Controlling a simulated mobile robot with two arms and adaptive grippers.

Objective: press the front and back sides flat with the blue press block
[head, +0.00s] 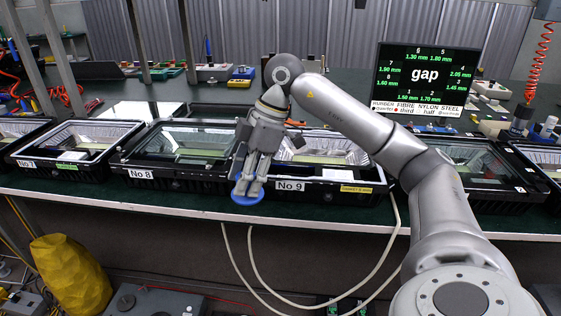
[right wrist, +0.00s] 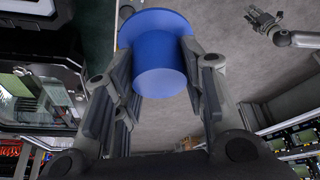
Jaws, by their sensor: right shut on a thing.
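My right gripper (head: 248,188) is shut on the blue press block (head: 246,200), pointing down, in front of the housings. In the right wrist view the block (right wrist: 160,62) is a round blue piece with a wider disc, between the fingers of the gripper (right wrist: 160,85). Housing No 9 (head: 330,194), a black frame with a shiny inside, is just right of the block; my gripper and arm hide part of it. Housing No 8 (head: 160,182) is to the left. The block appears apart from both. My left gripper (right wrist: 264,20) shows small in the right wrist view; its opening is unclear.
More housings stand at the left (head: 62,165) and right (head: 500,200) on the green bench (head: 80,195). A gap screen (head: 425,80) stands behind. Pale cables (head: 300,300) hang below the bench front. A yellow bag-like object (head: 70,275) stands lower left.

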